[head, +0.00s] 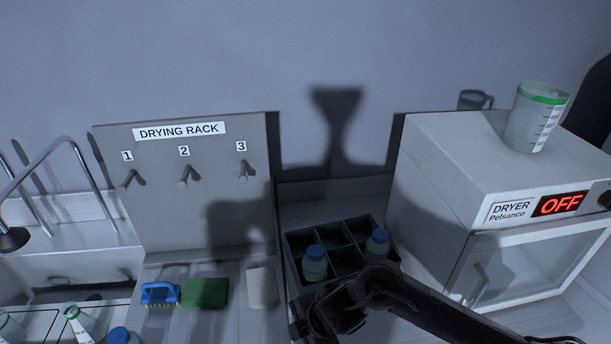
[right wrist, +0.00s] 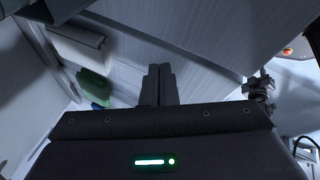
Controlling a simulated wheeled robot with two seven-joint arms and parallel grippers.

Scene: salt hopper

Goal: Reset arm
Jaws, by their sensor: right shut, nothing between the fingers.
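My right arm comes in from the lower right in the head view and ends in front of the dark crate. In the right wrist view my right gripper (right wrist: 158,84) has its two fingers together, with nothing held between them. It points over the pale worktop. My left gripper does not show in either view.
A dark divided crate (head: 291,248) holds blue-capped bottles (head: 314,263). A dryer (head: 440,190) reading OFF stands right, with a green-rimmed beaker (head: 534,120) on top. The drying rack's (head: 190,215) pegs look empty. A blue brush (head: 160,294) and green sponge (head: 205,292) lie below.

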